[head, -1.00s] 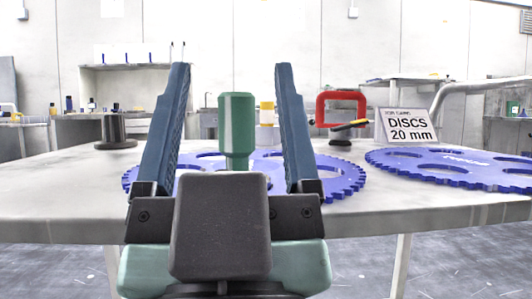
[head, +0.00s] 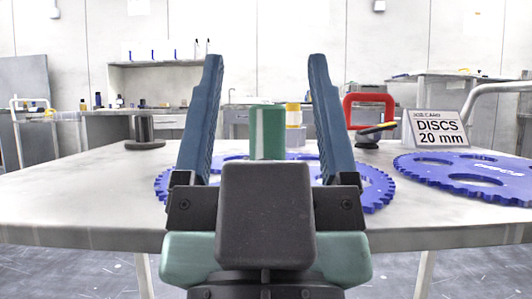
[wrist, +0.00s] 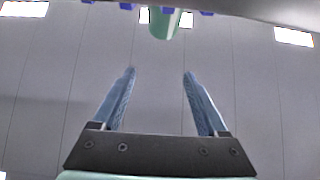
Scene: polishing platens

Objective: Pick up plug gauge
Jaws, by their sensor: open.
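A green cylinder (head: 267,133), which I take to be the plug gauge, stands upright at the blue toothed disc. In the head view it appears between my gripper's fingers, its lower part hidden behind my gripper's dark body. My gripper (head: 265,60) is open, with two long blue fingers pointing up in the picture and nothing held. In the wrist view the green cylinder (wrist: 163,25) is at the top edge, beyond the fingertips of the gripper (wrist: 159,71) and apart from them.
The blue toothed disc (head: 378,186) lies on the grey table (head: 80,205). A second blue disc (head: 455,168) lies at right before a "DISCS 20 mm" sign (head: 438,132). A yellow-white piece (head: 293,117), red frame (head: 368,98) and dark spool (head: 144,130) stand farther back.

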